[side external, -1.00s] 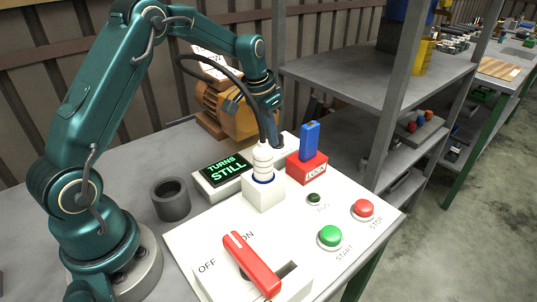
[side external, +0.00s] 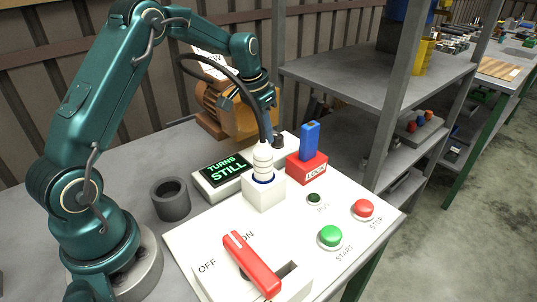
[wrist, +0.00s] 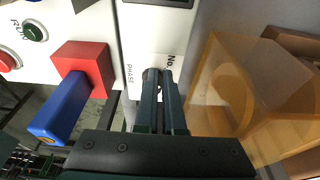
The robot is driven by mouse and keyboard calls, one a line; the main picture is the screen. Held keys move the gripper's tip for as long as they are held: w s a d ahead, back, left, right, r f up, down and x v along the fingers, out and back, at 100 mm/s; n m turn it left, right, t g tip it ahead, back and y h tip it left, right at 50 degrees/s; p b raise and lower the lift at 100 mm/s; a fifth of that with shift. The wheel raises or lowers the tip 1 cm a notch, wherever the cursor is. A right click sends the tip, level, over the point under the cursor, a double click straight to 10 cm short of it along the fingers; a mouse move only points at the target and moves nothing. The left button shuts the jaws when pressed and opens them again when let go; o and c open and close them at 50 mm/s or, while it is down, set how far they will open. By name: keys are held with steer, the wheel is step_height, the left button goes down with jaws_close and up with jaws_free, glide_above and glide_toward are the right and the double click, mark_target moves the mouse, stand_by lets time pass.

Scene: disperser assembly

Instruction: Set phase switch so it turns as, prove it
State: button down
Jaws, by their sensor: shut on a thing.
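The phase switch is a small dark knob (side external: 279,141) at the back of the white panel, behind the red block. The display (side external: 226,172) reads TURNS STILL in green. The orange motor (side external: 243,122) stands behind, partly hidden by my gripper.
A blue key stands in the red LOCK block (side external: 306,168) close to the knob. A white plug (side external: 263,160) with a black cable rises nearby. The red lever (side external: 251,264), green START button (side external: 330,236) and red STOP button (side external: 364,208) are in front. A dark cup (side external: 171,199) stands left.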

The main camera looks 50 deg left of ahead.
steer(key=shift+a+r, duration=0.1)
stand_by(0.3)
steer(key=shift+s, duration=0.25)
steer(key=v, duration=0.3)
steer(key=w+v, duration=0.1)
steer(key=v, duration=0.1)
steer(key=shift+r, duration=0.5)
steer(key=shift+w+d+f, duration=0.1)
steer(key=shift+d+f, duration=0.3)
steer(key=shift+f, duration=0.6)
steer(key=shift+w+d+f, duration=0.1)
steer(key=shift+d+f, duration=0.3)
steer(key=shift+f, duration=0.6)
steer(key=shift+d+f, duration=0.4)
steer(key=shift+f, duration=0.65)
steer(key=shift+w+a, duration=0.15)
steer(key=shift+w, duration=0.15)
